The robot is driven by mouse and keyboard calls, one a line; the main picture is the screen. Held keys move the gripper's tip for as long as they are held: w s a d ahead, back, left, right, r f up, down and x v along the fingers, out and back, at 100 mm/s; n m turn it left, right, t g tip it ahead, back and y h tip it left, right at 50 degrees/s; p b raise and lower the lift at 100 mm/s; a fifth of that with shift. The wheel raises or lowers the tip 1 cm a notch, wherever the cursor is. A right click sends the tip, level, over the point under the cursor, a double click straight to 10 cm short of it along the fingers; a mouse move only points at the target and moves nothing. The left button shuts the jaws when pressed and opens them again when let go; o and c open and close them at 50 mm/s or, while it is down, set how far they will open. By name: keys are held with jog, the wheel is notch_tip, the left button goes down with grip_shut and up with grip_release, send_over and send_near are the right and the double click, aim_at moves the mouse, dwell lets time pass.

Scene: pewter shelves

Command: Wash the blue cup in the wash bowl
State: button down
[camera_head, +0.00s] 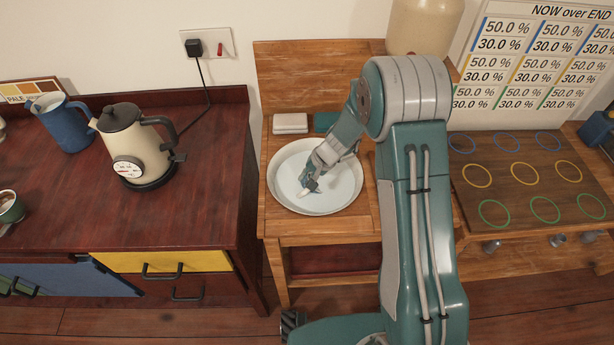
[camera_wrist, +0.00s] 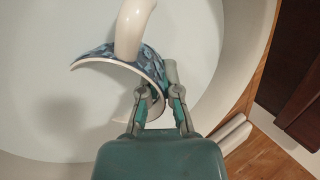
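The wash bowl (camera_head: 293,206) is a wide white basin with pale water, set in a wooden stand. My gripper (camera_head: 309,187) reaches down into it. In the wrist view the blue cup (camera_wrist: 150,66) has a blue patterned side, a pale rim and a white handle that points to the top of the picture. The cup is tilted and partly under the cloudy water. My gripper's fingers (camera_wrist: 160,98) lie on both sides of the cup's wall near its rim and appear shut on it. In the head view only a small bit of the cup shows at the fingertips.
A white folded cloth (camera_head: 290,123) and a teal one (camera_head: 326,121) lie behind the bowl. A cream kettle (camera_head: 139,150) and a blue jug (camera_head: 63,124) stand on the left counter. A board with coloured rings (camera_head: 528,176) is at right.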

jog(key=shift+d, duration=2.65)
jog(key=shift+a, duration=1.45)
notch_tip(320, 180, up, 10)
